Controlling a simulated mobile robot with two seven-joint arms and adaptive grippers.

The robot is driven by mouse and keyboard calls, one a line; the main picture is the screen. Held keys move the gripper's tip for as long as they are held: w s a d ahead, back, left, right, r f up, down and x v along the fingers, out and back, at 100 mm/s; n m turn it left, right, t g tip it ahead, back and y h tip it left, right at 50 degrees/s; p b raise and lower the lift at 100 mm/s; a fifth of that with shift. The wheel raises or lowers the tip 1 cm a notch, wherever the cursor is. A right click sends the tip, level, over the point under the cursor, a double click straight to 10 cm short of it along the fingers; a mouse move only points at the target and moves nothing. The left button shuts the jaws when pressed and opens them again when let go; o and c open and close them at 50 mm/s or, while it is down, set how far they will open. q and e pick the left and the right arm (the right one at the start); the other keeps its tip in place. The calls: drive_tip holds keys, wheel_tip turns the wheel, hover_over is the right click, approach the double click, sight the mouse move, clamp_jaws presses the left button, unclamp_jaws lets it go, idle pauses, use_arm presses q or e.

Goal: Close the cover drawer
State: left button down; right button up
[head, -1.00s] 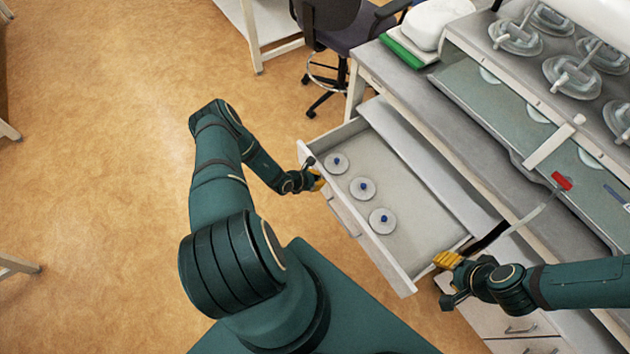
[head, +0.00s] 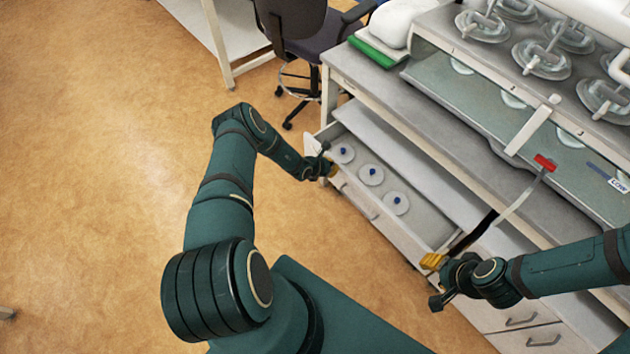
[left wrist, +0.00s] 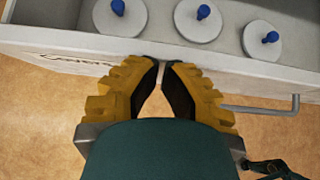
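The drawer (head: 385,222) stands partly open under the bench, with three pale round covers with blue knobs, such as this cover (head: 372,174), lying in a row inside. My left gripper (head: 331,170) is at the outside of the drawer front, near its far end. In the left wrist view my left gripper (left wrist: 163,62) has its fingertips almost together against the drawer front (left wrist: 130,48), with nothing seen between them. A bar handle (left wrist: 270,108) sticks out to its right. My right gripper (head: 433,261) is by the near end of the drawer front; its finger gap is hidden.
A red-ended tool (head: 544,163) with a black handle lies across the bench shelf above the drawer's near end. A chair (head: 300,40) stands beyond the bench (head: 345,62). More drawers with handles (head: 522,320) are at lower right.

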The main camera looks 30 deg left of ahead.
use_arm(q)
drive_tip(key=w+d+b, duration=0.3)
drive_tip(key=w+b, duration=0.3)
drive_tip(key=w, duration=0.4)
drive_tip(key=shift+w+b, duration=0.15)
drive_tip(key=shift+b, duration=0.25)
use_arm(e)
wheel_tip(320, 180, down, 8)
drive_tip(key=s, duration=0.2)
drive_tip(key=shift+a+g, duration=0.2)
drive_tip(key=shift+g, duration=0.1)
use_arm(q)
drive_tip(key=shift+f, duration=0.15)
